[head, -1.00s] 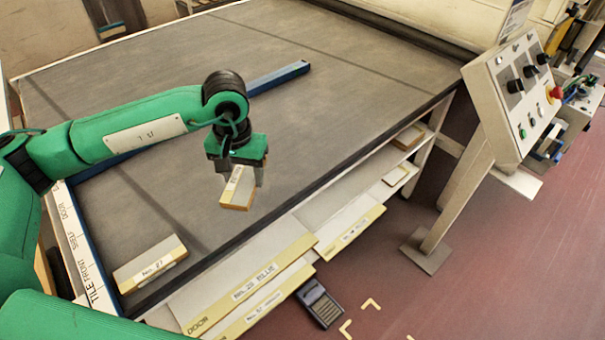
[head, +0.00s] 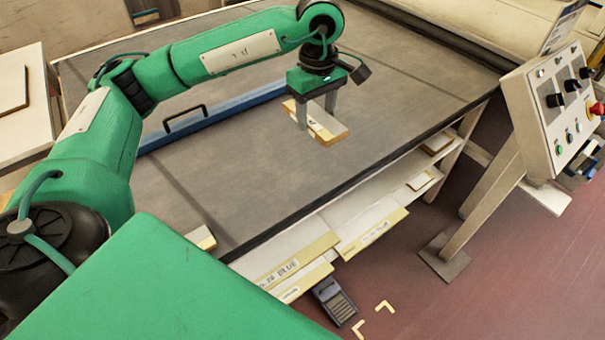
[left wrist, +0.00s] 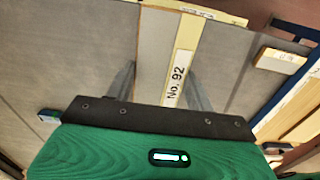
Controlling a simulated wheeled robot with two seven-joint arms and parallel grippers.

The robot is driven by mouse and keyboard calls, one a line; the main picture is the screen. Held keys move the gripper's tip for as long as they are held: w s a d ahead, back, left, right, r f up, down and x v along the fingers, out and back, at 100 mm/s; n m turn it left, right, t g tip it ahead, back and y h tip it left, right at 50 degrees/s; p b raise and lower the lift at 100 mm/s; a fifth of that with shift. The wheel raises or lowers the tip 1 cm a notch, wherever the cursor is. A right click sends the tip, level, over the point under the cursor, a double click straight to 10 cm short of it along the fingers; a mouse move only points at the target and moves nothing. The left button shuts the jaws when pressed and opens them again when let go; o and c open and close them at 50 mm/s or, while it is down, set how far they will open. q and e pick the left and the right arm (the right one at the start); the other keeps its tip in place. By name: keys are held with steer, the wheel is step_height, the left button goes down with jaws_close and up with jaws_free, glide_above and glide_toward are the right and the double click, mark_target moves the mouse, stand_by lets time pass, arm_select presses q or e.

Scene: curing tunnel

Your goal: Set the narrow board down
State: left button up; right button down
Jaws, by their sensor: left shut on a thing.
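My left gripper (head: 316,110) is shut on the narrow board (head: 325,128), with a finger on either side. The board is pale with a yellowish edge and end. In the left wrist view the board (left wrist: 160,55) runs up between the fingers, and its label reads "No. 92". The board is over the grey belt surface (head: 400,80) of the tunnel table. I cannot tell for sure whether it touches the belt. My right gripper is not in view.
Another small board (head: 201,238) lies at the belt's near left corner; it also shows in the left wrist view (left wrist: 282,60). A blue bar (head: 215,117) crosses the belt behind my gripper. Shelves with labelled boards (head: 300,258) sit below. A control box (head: 550,110) stands right. The belt's right part is clear.

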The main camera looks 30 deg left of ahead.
mark_target(313, 181)
arm_select(q)
step_height(313, 181, down, 19)
steer(key=p, duration=0.4)
steer(key=shift+f, duration=0.15)
steer(key=o, duration=1)
